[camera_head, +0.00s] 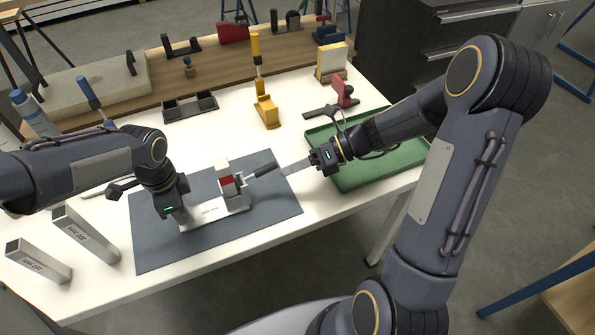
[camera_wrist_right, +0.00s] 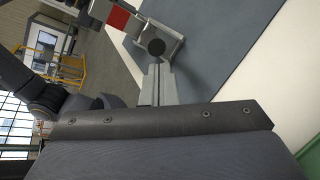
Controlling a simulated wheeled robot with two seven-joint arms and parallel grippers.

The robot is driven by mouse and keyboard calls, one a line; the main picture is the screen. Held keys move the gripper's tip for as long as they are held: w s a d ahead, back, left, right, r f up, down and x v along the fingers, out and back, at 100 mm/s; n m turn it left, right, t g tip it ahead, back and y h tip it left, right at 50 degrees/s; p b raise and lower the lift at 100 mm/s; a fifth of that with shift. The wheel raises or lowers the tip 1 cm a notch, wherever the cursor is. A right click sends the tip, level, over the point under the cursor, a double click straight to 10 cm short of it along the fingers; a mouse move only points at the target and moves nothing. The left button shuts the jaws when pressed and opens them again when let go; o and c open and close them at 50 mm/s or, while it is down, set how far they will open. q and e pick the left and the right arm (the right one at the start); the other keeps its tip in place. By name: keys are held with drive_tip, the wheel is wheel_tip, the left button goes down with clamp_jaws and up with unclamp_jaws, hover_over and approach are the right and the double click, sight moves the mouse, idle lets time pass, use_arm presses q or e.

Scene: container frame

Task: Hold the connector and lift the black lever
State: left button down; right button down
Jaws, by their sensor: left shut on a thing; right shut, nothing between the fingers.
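The connector (camera_head: 236,200) is a pale block on a flat base with a red part, lying on the blue-grey mat. The black lever (camera_head: 264,169) sticks out from its upper right side. In the right wrist view the lever's round dark end (camera_wrist_right: 156,47) shows, with the red part (camera_wrist_right: 118,18) beyond. My left gripper (camera_head: 184,220) is shut on the left part of the connector's base; its fingertips are partly hidden. My right gripper (camera_head: 284,171) is shut and empty, its tips just right of the lever's end. In the wrist view its tips (camera_wrist_right: 157,68) lie close below that end; contact is unclear.
The mat (camera_head: 160,245) lies on a white table. A green tray (camera_head: 385,165) sits under my right forearm. Yellow (camera_head: 266,108) and red (camera_head: 345,92) clamps stand behind. The mat's front right is clear.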

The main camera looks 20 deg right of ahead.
drive_tip(key=shift+r, duration=0.1)
drive_tip(key=shift+a+r+h, duration=0.15)
drive_tip(key=shift+r+h, duration=0.35)
drive_tip(key=shift+h, duration=0.6)
drive_tip(key=shift+r+h, duration=0.4)
drive_tip(key=shift+a+r, duration=0.1)
use_arm(q)
drive_tip(key=shift+d, duration=0.1)
use_arm(e)
drive_tip(key=shift+a+r+n+h, duration=0.15)
drive_tip(key=shift+a+r+h, duration=0.35)
drive_tip(key=shift+r+h, duration=0.25)
drive_tip(key=shift+a+r+n+h, duration=0.1)
drive_tip(key=shift+a+r+h, duration=0.35)
drive_tip(key=shift+r+h, duration=0.25)
drive_tip(key=shift+a+r+n+h, duration=0.15)
drive_tip(key=shift+a+r+h, duration=0.35)
drive_tip(key=shift+r+h, duration=0.2)
drive_tip(key=shift+r, duration=0.1)
